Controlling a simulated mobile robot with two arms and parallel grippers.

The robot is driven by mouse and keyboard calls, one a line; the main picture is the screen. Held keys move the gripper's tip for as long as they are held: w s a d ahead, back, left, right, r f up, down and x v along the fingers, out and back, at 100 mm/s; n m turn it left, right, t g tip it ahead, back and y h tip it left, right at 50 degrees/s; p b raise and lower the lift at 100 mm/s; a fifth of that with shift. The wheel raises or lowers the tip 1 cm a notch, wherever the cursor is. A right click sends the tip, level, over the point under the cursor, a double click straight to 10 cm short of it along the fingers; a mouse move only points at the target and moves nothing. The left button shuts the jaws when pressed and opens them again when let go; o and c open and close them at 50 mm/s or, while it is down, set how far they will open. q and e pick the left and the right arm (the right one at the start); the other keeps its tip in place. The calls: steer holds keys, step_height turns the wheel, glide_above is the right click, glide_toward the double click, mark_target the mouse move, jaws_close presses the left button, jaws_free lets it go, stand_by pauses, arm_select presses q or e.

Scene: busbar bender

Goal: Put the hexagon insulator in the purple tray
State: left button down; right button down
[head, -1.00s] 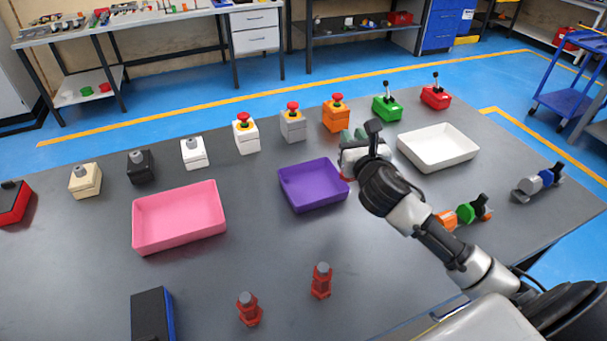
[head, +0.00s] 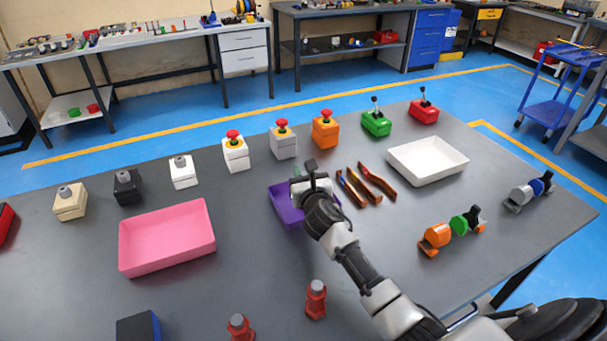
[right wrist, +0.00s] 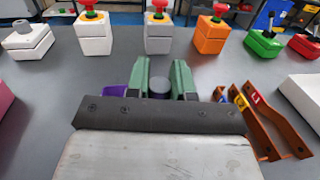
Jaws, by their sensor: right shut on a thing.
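The purple tray (head: 285,208) stands mid-table, partly covered by my right gripper (head: 299,180). A sliver of it also shows in the right wrist view (right wrist: 114,103). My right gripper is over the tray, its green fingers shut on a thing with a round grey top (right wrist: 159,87). The body of this thing is hidden by the gripper, so its hexagon shape cannot be seen; I take it for the insulator. Two red insulators with grey tops, one right (head: 316,299) and one left (head: 238,328), stand at the front. My left gripper is not in view.
A pink tray (head: 125,246) stands left and a white tray (head: 428,174) right. Button and switch boxes, including an orange one (head: 325,132), line the back. A black-blue box (head: 138,328) is at the front left.

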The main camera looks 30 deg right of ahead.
steer(key=c, duration=1)
jaws_free()
steer(key=shift+f, duration=0.1)
steer(key=shift+s, duration=0.15)
steer(key=v, duration=1.1)
steer(key=shift+s+a, duration=0.15)
steer(key=shift+s, duration=0.2)
